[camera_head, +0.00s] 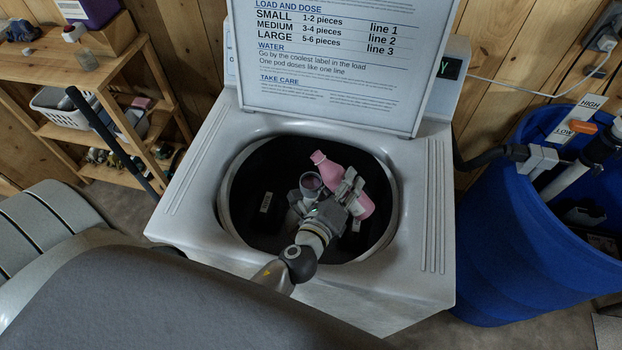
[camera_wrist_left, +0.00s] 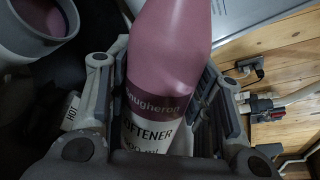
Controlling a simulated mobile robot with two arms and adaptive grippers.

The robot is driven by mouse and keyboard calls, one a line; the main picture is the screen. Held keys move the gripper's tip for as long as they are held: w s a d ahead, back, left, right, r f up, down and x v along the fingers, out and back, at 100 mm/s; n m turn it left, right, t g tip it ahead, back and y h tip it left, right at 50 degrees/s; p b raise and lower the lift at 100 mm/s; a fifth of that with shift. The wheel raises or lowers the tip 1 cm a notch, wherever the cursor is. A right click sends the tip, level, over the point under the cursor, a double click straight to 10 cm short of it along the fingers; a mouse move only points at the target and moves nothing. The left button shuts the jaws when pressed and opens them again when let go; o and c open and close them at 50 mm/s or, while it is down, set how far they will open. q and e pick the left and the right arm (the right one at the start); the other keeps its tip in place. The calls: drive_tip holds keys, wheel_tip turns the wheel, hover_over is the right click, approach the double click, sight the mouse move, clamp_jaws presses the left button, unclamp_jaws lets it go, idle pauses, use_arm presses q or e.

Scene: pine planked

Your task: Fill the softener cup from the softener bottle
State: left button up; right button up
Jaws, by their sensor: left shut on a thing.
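The pink softener bottle (camera_head: 338,176) is over the open washer tub, tilted with its neck toward the upper left. My left gripper (camera_head: 333,198) is shut on its body; in the left wrist view the bottle (camera_wrist_left: 172,50) stands between the two fingers, its "SOFTENER" label partly covered. The grey softener cup (camera_head: 311,181) is just left of the bottle, in the middle of the tub. It also shows in the left wrist view (camera_wrist_left: 62,46), with pink inside; its level against any line cannot be read. The bottle's mouth is outside the wrist view. My right gripper is not in view.
The washer (camera_head: 190,210) has its lid (camera_head: 340,105) raised behind the tub, carrying a dosing chart. A blue barrel (camera_head: 500,245) with a hose stands at right. A wooden shelf (camera_head: 110,75) with a white basket (camera_head: 65,108) is at left.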

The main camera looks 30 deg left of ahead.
sight(343, 175)
use_arm(q)
drive_tip(key=shift+w+a+f+m+b, duration=0.1)
drive_tip(key=shift+a+f+m+b, duration=0.2)
drive_tip(key=shift+f+m+b, duration=0.15)
drive_tip(key=shift+a+r+m+t+y, duration=0.2)
drive_tip(key=shift+r+m+t+y, duration=0.1)
drive_tip(key=shift+m, duration=0.35)
wheel_tip(343, 175, up, 2)
drive_tip(key=shift+d+m+y+p, duration=0.1)
drive_tip(key=shift+m+y+p, duration=0.2)
drive_tip(key=shift+m+p, duration=0.45)
drive_tip(key=m+t+b, duration=0.1)
drive_tip(key=m, duration=0.2)
drive_tip(key=shift+d, duration=0.2)
drive_tip(key=shift+r+m+y, duration=0.1)
drive_tip(key=shift+m+y, duration=0.3)
drive_tip(key=shift+m, duration=0.05)
drive_tip(key=shift+r+m, duration=0.4)
drive_tip(key=shift+r, duration=0.05)
drive_tip(key=shift+r+m+t, duration=0.2)
drive_tip(key=shift+m+t, duration=0.1)
drive_tip(key=shift+m, duration=0.1)
